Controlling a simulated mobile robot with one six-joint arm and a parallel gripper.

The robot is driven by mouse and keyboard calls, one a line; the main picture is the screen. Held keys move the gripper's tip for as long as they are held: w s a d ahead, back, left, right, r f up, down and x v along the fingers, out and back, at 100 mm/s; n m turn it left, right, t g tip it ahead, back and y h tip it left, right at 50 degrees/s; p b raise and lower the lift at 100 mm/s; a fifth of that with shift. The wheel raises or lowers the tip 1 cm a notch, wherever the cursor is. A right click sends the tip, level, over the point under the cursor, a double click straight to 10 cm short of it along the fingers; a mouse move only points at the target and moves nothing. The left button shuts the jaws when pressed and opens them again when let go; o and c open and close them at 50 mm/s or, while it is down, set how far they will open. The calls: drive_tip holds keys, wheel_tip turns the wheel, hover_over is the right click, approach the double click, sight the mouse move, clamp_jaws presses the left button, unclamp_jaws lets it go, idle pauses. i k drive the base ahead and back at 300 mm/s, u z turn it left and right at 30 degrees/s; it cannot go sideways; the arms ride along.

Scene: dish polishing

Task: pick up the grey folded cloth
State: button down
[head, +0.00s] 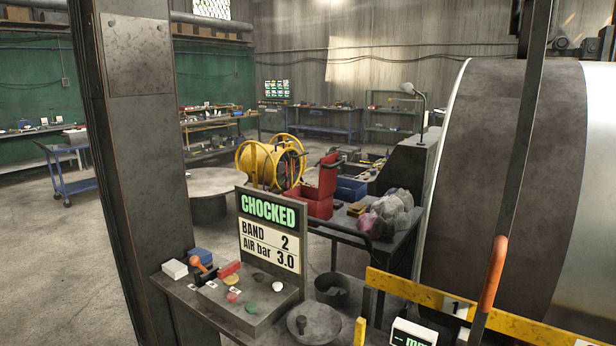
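I cannot make out a grey folded cloth for certain in the head view. A crumpled heap of pale grey and pinkish rags or bags (393,213) lies on the dark cart (402,243) right of centre. It looks bunched up, not folded. My gripper is not in view.
A huge drum (510,190) and a yellow rail (410,291) block the right. Open floor lies left.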

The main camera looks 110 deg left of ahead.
sight(333, 291)
drive_tip(key=z, duration=1.05)
drive_tip(key=k, duration=0.1)
drive_tip(key=u, duration=2.55)
drive_tip(key=k, duration=0.25)
drive_tip(key=u, duration=2.15)
drive_tip(key=k, duration=0.7)
drive_tip(key=z, duration=0.2)
drive_tip(key=i, duration=0.45)
drive_tip(key=z, duration=0.05)
